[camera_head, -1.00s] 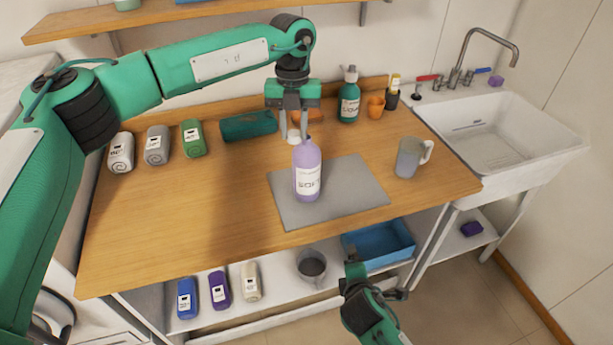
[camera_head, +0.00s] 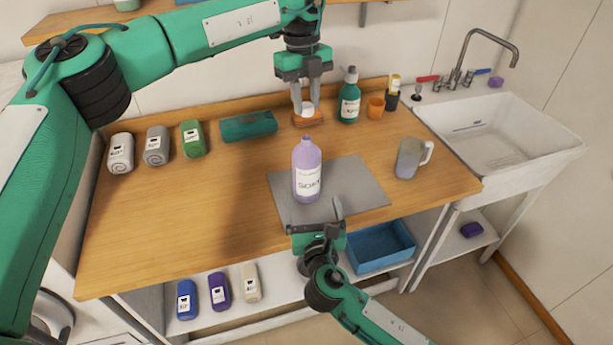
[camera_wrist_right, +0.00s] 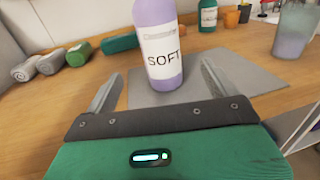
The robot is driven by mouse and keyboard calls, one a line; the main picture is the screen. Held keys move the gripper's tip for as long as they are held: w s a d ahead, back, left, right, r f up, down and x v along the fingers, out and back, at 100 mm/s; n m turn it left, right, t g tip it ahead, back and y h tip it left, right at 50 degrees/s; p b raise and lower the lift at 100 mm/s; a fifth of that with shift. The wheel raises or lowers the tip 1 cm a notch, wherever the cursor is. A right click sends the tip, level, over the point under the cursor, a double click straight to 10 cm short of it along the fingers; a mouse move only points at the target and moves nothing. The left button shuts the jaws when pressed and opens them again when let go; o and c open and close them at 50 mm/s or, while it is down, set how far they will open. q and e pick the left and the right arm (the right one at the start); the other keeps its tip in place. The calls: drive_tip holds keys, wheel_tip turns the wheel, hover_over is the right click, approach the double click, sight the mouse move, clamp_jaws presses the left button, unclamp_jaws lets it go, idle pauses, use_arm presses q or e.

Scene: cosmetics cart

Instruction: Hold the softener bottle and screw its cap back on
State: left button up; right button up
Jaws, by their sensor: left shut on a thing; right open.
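The lilac softener bottle (camera_head: 308,158) stands upright and uncapped on the grey mat (camera_head: 361,184); its label also shows in the right wrist view (camera_wrist_right: 163,55). My left gripper (camera_head: 306,101) is shut on the small white cap (camera_head: 307,110), held above and behind the bottle, apart from its neck. My right gripper (camera_head: 323,211) is open and empty at the mat's front edge. Its fingers point towards the bottle's lower body, which appears between them but a little beyond the tips in the right wrist view.
An orange item (camera_head: 308,120) lies behind the bottle. A green pump bottle (camera_head: 349,98), an orange cup (camera_head: 376,107) and a grey jug (camera_head: 410,158) stand to the right. Rolled towels (camera_head: 157,146) and a teal case (camera_head: 249,126) lie to the left. The counter's left front is clear.

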drive_tip(key=w, duration=0.4)
drive_tip(key=w+a, duration=0.1)
drive_tip(key=w, duration=0.7)
drive_tip(key=shift+a, duration=0.2)
drive_tip(key=c, duration=1.5)
use_arm(q)
hover_over(307, 138)
drive_tip(key=shift+w+a+f, duration=0.1)
drive_tip(key=shift+w+f, duration=0.05)
drive_tip(key=shift+f, duration=2.3)
use_arm(e)
drive_tip(key=shift+s, duration=0.1)
use_arm(q)
drive_tip(key=shift+f, duration=0.1)
drive_tip(key=shift+f, duration=0.8)
drive_tip(key=shift+f, duration=0.55)
